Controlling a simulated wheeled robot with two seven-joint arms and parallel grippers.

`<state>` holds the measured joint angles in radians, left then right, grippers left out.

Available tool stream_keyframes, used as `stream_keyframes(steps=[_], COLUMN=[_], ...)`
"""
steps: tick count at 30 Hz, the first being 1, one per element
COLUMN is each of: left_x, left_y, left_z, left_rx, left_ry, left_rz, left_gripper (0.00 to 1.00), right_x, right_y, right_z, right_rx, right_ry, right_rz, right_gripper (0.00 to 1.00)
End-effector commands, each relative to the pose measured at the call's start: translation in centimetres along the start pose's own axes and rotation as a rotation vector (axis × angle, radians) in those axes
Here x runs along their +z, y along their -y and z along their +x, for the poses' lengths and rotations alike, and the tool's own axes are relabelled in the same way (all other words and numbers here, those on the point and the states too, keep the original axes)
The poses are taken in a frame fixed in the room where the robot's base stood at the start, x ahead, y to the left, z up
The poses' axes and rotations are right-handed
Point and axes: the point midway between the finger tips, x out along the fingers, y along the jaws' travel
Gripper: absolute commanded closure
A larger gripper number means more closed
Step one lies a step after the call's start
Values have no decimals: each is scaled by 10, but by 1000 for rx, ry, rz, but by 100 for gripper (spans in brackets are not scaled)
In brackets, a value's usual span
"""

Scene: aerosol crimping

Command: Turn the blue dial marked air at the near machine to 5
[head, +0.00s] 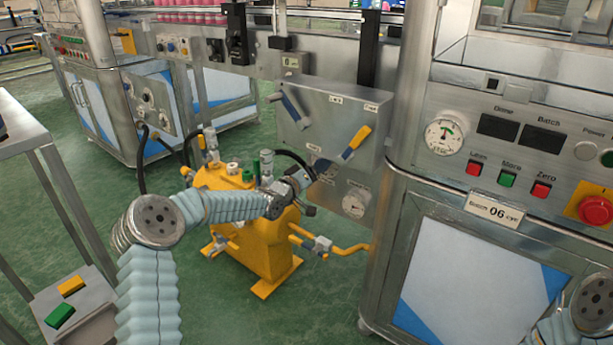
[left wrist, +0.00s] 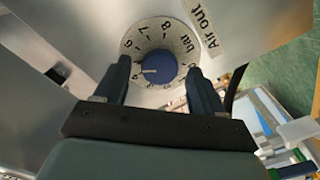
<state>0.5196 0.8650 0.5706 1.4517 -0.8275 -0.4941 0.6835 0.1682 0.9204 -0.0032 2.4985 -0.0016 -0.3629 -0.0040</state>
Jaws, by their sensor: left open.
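The blue dial (left wrist: 160,66) shows in the left wrist view on a pale round scale with numbers and the word bar, beside a label reading Air out (left wrist: 209,27). A pale mark on the dial points to the left of that picture; the number it meets is unclear. My left gripper (left wrist: 159,75) is open, its two fingers on either side of the dial, and they hide part of the scale. I cannot tell whether they touch the dial. In the head view my left gripper (head: 308,187) is at the lower left of the grey machine panel (head: 318,118).
A lever with a yellow and blue handle (head: 355,143) and a gauge (head: 355,200) are on the same panel. A yellow pump unit (head: 250,235) stands below my left forearm. A control cabinet (head: 480,270) with buttons stands to the right. Green floor lies open in front.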

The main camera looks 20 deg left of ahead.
Motion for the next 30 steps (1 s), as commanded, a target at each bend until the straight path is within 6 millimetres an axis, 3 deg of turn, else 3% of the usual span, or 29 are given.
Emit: stream_keyframes(steps=[16, 21, 30], left_x=[0, 0, 0], left_y=[1, 1, 1], left_z=[-116, -131, -133], left_rx=[-4, -2, -1], left_ry=[0, 0, 0], left_rz=[2, 0, -1], left_gripper=[31, 31, 31], right_x=[-1, -1, -1], right_y=[-3, -3, -3], right_z=[4, 4, 4], right_rx=[2, 2, 2], right_ry=[-2, -2, -2], right_rz=[2, 2, 2], right_gripper=[31, 31, 31])
